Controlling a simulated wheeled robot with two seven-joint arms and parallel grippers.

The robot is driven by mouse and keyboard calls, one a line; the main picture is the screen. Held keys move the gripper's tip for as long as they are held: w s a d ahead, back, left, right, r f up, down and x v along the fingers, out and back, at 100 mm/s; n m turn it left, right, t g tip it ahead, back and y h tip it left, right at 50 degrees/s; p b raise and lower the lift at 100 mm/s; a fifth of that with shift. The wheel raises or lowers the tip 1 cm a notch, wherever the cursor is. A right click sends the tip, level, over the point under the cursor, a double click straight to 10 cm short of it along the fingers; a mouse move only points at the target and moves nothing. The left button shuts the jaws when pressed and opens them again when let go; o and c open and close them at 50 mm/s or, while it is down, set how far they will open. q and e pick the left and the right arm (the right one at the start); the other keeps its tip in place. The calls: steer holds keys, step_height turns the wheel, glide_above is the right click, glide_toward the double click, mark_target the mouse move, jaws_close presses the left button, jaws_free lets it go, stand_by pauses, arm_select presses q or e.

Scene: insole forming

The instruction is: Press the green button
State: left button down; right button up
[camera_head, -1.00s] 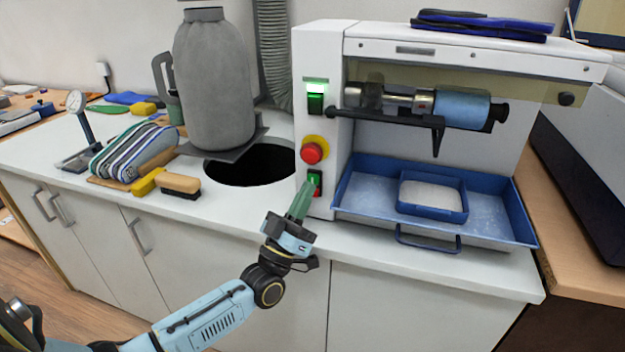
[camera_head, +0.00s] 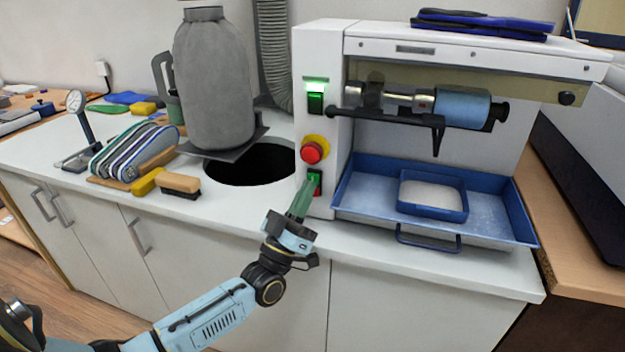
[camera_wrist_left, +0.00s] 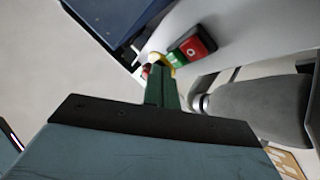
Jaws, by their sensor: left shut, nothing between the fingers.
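The lower switch (camera_head: 316,184) on the white machine's front has a green button at its top and a red part below. My left gripper (camera_head: 311,182) is shut and empty, its green fingers reaching up from the front to this switch. The tips overlap the switch's left side, and I cannot tell whether they touch the green button. In the left wrist view the shut fingers (camera_wrist_left: 161,88) point toward the machine, with a red-and-green switch (camera_wrist_left: 193,47) just beyond to the right. My right gripper is not in view.
A red stop knob (camera_head: 312,153) on a yellow base sits just above the switch, and a lit green switch (camera_head: 316,103) higher up. A blue tray (camera_head: 515,215) stands right. A round hole (camera_head: 245,168), a brush (camera_head: 180,185) and insole forms (camera_head: 130,150) lie left.

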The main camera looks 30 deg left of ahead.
arm_select(q)
steer(key=shift+w, duration=0.25)
steer(key=shift+w+a, duration=0.1)
stand_by(0.3)
steer(key=shift+w+a+r+b, duration=0.2)
steer(key=shift+a+r+b, duration=0.05)
steer(key=shift+r+b, duration=0.1)
stand_by(0.9)
steer(key=shift+s+d+f+p, duration=0.1)
steer(key=shift+s+p, duration=0.05)
steer(key=shift+p, duration=0.25)
stand_by(0.4)
steer(key=s+p, duration=0.1)
steer(key=s+d+p, duration=0.1)
steer(key=s, duration=0.3)
steer(key=shift+d+f+p, duration=0.2)
steer(key=shift+d+p, duration=0.05)
steer(key=shift+p, duration=0.15)
